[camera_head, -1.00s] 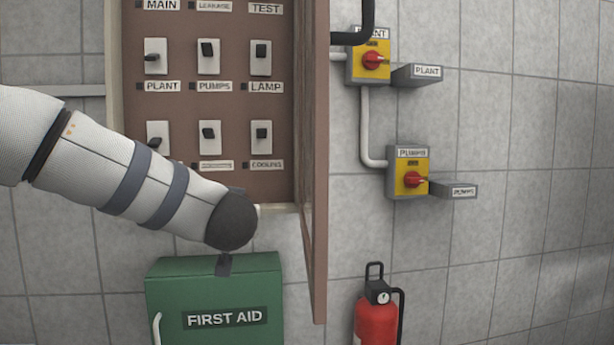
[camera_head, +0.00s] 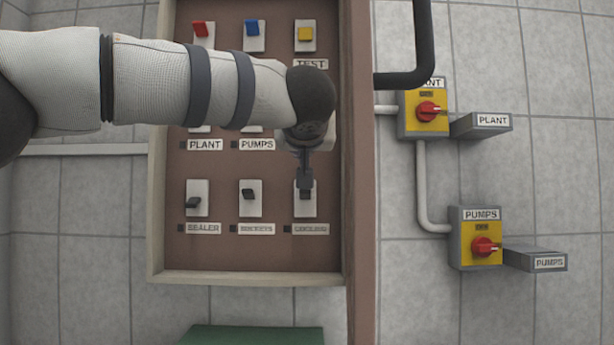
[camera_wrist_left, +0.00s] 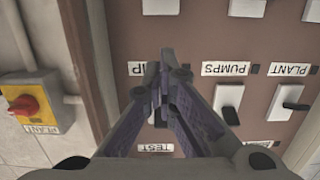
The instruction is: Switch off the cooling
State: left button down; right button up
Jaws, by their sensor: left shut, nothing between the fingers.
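The cooling switch (camera_head: 305,211) is a white plate with a black lever at the bottom right of the brown panel in the head view. Its label, COOLING (camera_head: 308,229), is blurred. My left gripper (camera_head: 306,186) is shut and empty, with its fingertips over the upper part of this switch. They partly hide the lever, so I cannot tell its position or whether they touch it. In the left wrist view the shut fingers (camera_wrist_left: 165,70) reach over the panel, and the cooling switch cannot be made out. My right gripper is not in view.
The sealer switch (camera_head: 196,208) and an unreadably labelled switch (camera_head: 248,208) sit left of cooling. The cabinet's open door (camera_head: 362,200) stands close on the right. Beyond it are yellow plant (camera_head: 424,116) and pumps (camera_head: 481,240) isolators. My forearm covers the middle row.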

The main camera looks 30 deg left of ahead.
pick_arm(q)
send_over(305, 194)
jog(key=w, duration=0.1)
jog(key=shift+w+a+f+b, duration=0.15)
jog(key=shift+f+b, duration=0.15)
jog(key=shift+f, duration=0.4)
jog(key=shift+s+f, duration=0.2)
jog(key=shift+s, duration=0.1)
jog(key=f, duration=0.1)
jog(key=s+f, duration=0.1)
jog(key=shift+d+f+p, duration=0.3)
jog(key=shift+d+f, duration=0.05)
jog(key=shift+d, duration=0.05)
